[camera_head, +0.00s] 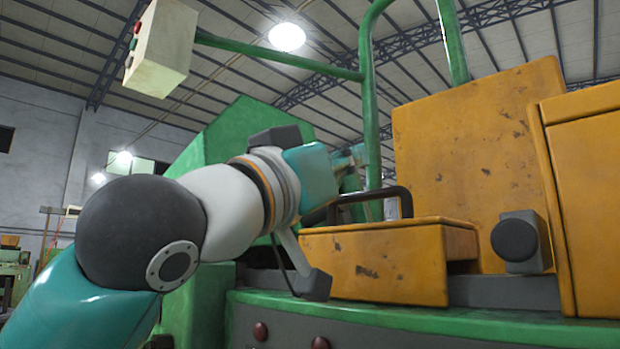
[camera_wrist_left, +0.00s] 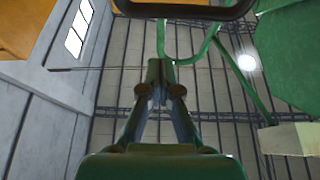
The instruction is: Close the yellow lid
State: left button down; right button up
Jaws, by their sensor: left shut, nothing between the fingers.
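A worn yellow panel (camera_head: 465,150) stands upright on the green machine in the head view. In front of it is a low yellow box-like part (camera_head: 390,262) with a dark arched handle (camera_head: 404,200) at its top left. I cannot tell for sure which of these yellow parts is the lid. Contact cannot be told. My right gripper is not in view.
A dark round knob (camera_head: 516,240) sits right of the low yellow part, beside another yellow housing (camera_head: 590,190). A green pipe frame (camera_head: 368,90) rises behind, carrying a pale control box (camera_head: 162,48). A green ledge (camera_head: 450,325) runs along the front.

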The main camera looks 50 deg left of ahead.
pick_arm(q)
jog(key=b+v, duration=0.1)
jog(key=v, duration=0.6)
jog(key=shift+w+f, duration=0.15)
jog(key=shift+f, duration=0.15)
